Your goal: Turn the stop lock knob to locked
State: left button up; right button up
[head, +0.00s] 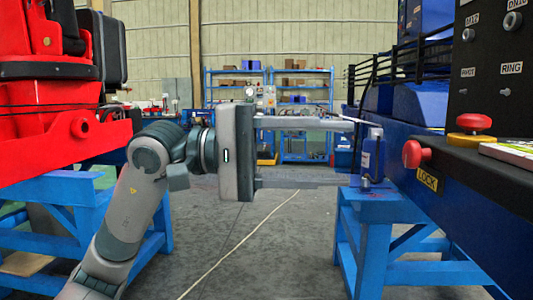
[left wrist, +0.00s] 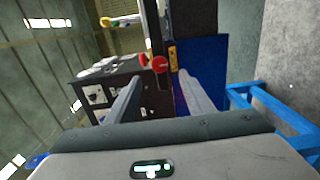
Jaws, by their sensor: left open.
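The red stop lock knob (head: 414,153) sticks out from the side of the dark control box, beside a yellow LOCK label (head: 427,181). In the left wrist view the red knob (left wrist: 160,64) and yellow label (left wrist: 173,60) show ahead, between the fingers. My left gripper (head: 335,153) is open, its two fingers one above the other in the head view and pointing right at the knob. The fingertips are apart from the knob, to its left, with nothing held. I cannot read the knob's turn position. My right gripper is not in view.
Red machinery (head: 60,130) is at left.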

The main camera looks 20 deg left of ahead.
pick_arm(q)
jog(key=v, duration=0.8)
jog(key=shift+b, duration=0.3)
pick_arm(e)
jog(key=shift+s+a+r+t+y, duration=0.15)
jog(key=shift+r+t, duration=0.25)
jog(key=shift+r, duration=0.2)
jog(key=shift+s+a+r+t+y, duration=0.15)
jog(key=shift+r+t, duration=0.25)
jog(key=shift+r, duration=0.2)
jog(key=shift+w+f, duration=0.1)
